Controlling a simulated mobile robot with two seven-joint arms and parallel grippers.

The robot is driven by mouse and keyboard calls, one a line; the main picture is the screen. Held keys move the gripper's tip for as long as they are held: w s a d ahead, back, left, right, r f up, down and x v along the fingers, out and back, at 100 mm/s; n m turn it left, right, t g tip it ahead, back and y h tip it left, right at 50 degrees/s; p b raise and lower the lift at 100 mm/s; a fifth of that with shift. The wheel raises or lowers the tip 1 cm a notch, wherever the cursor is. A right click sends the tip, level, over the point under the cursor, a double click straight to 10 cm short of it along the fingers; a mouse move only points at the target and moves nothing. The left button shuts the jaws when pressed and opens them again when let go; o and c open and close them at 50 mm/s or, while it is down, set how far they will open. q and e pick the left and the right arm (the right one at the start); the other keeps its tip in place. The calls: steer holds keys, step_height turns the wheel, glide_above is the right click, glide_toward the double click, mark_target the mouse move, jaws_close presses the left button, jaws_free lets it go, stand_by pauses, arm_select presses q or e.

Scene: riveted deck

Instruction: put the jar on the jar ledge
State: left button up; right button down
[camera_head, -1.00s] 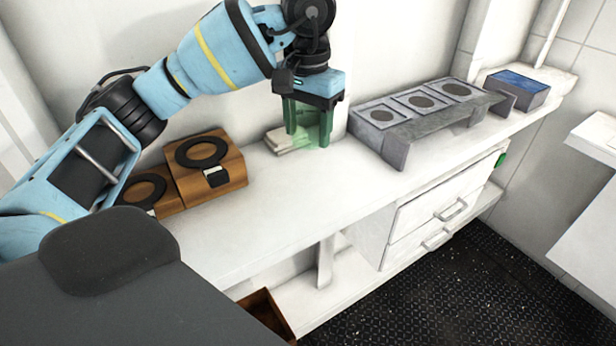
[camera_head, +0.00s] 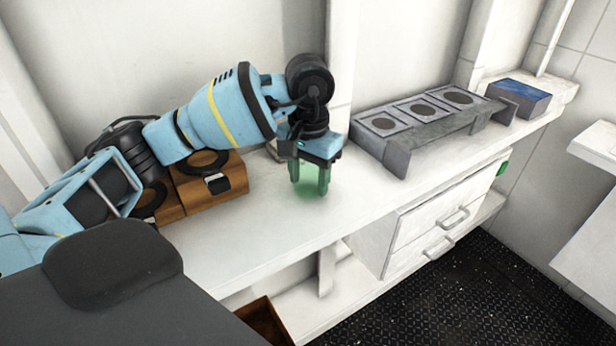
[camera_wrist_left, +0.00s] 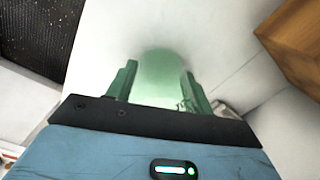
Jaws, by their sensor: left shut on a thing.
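The jar (camera_head: 308,184) is a pale green, see-through vessel between the green fingers of my left gripper (camera_head: 310,185). The gripper points down over the white counter (camera_head: 255,225) and is shut on the jar. Whether the jar's bottom touches the counter is hard to tell. In the left wrist view the jar (camera_wrist_left: 163,68) shows between both fingertips. A long grey raised stand (camera_head: 425,120) with several dark round spots on its top is on the counter to the right of the gripper; it looks like the jar ledge. My right gripper is not in view.
Two wooden blocks with black rings (camera_head: 210,180) stand left of the gripper, partly behind my left arm. A blue-topped box (camera_head: 520,97) sits beyond the stand's right end. White drawers (camera_head: 440,225) are under the counter. The counter front between blocks and stand is clear.

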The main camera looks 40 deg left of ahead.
arm_select(q)
steer(key=shift+f, duration=0.25)
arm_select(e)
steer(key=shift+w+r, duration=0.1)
arm_select(q)
steer(key=o, duration=1.3)
steer(key=shift+f, duration=0.15)
steer(key=shift+r, duration=0.35)
step_height(320, 180, up, 6)
steer(key=shift+f, duration=0.1)
step_height(320, 180, up, 6)
steer(key=shift+f+p, duration=0.1)
steer(key=shift+p, duration=0.3)
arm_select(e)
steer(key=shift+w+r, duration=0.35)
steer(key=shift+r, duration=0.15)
